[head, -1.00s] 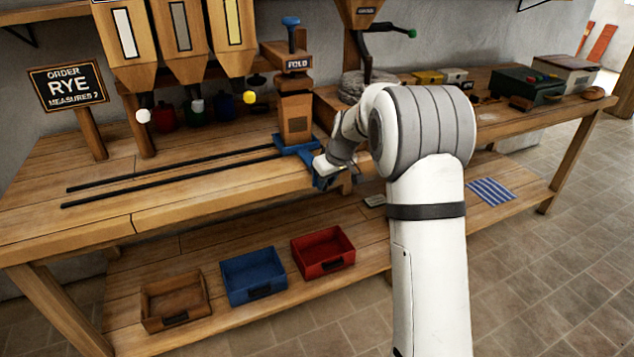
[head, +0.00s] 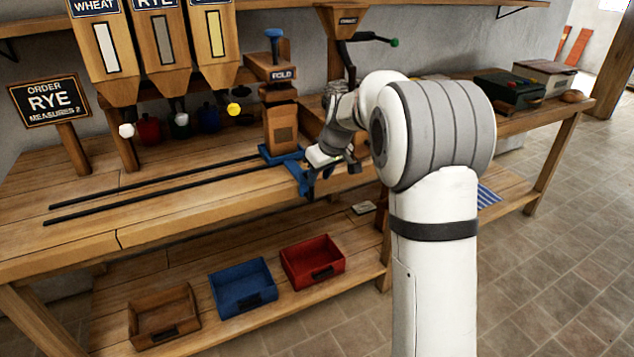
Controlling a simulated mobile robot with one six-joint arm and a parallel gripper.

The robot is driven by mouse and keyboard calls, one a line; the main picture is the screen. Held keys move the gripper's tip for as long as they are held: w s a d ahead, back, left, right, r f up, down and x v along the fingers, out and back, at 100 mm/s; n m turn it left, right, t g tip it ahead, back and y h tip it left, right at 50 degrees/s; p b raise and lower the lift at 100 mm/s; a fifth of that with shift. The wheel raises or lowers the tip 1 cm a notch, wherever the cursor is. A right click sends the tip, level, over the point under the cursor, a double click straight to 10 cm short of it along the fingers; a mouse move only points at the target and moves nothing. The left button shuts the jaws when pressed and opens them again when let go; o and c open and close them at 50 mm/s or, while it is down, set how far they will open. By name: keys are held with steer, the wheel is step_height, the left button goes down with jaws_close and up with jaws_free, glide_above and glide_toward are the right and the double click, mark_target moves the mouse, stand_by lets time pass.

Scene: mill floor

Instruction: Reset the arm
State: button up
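My gripper (head: 328,178) is at the end of my white and grey arm, near the front edge of the bench. It is beside the blue base (head: 284,157) of the wooden press marked FOLD (head: 282,125). The fingers are small and dark and partly overlap the blue part behind them. I cannot tell whether they are open or touching it. My arm stands in front of the bench and hides part of its middle.
The bench (head: 180,215) carries two dark rails (head: 150,190) and an order sign reading RYE (head: 50,100). Three hoppers (head: 160,50) hang behind. Brown (head: 165,335), blue (head: 236,309) and red (head: 321,280) bins sit on the lower shelf. Open tiled floor (head: 560,260) lies right.

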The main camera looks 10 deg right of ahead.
steer(key=shift+s+r, duration=0.1)
steer(key=shift+r, duration=0.1)
steer(key=s+r+m+h+p, duration=0.15)
steer(key=s+r+p, duration=0.55)
steer(key=s, duration=1)
steer(key=s+d+r+m+p, duration=0.1)
steer(key=s+m, duration=0.1)
steer(key=s, duration=0.7)
steer(key=s+d+r+m+g+p, duration=0.1)
steer(key=s+m, duration=0.1)
steer(key=s, duration=0.8)
steer(key=shift+s+d+h, duration=0.25)
steer(key=shift+s+h, duration=0.05)
steer(key=shift+h, duration=0.05)
steer(key=shift+r, duration=0.1)
